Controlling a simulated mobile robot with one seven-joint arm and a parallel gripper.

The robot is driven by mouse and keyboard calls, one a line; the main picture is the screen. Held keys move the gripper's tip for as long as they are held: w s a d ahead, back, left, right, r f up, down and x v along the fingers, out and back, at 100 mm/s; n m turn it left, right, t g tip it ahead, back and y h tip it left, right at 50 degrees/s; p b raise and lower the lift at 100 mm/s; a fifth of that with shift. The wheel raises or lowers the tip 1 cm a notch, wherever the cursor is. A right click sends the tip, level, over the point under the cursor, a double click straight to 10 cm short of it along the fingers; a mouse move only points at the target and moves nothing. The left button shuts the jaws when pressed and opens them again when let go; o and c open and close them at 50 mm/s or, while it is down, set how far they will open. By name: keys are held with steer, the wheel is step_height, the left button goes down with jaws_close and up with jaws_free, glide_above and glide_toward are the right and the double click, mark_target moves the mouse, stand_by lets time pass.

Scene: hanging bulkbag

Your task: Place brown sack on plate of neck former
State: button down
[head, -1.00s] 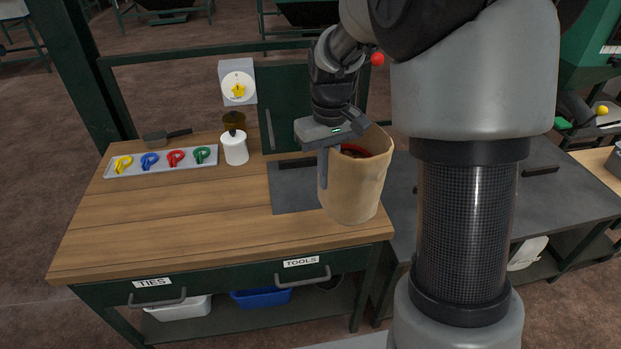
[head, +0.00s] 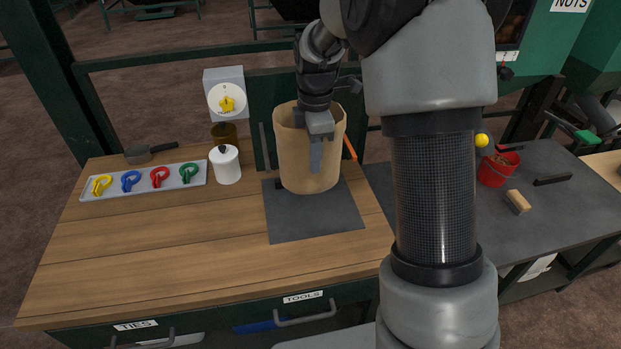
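The brown sack (head: 293,160) is upright, open at the top, over the back part of the dark grey plate (head: 325,218) on the wooden bench. Its base looks at or just above the plate; I cannot tell whether it touches. A dark green upright panel (head: 264,110) stands behind the sack. My gripper (head: 317,152) points down at the sack's near side, with one finger in front of its wall. The other finger is hidden, and the gripper appears shut on the sack's wall.
A white canister (head: 225,165), a dial box (head: 226,97) and a tray (head: 143,183) of coloured ties stand left of the plate. An orange stick (head: 349,149) is right of the sack. A red bucket (head: 494,173) stands on the right bench. The front left bench top is clear.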

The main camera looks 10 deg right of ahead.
mark_target(314, 186)
step_height(314, 186, down, 8)
steer(key=shift+f+b, duration=0.25)
steer(key=shift+b, duration=0.1)
stand_by(0.4)
steer(key=c, duration=2.4)
jaws_free()
steer(key=shift+s+f, duration=0.1)
steer(key=shift+f, duration=0.15)
steer(key=o, duration=0.4)
steer(key=shift+r, duration=0.1)
steer(key=shift+r, duration=0.1)
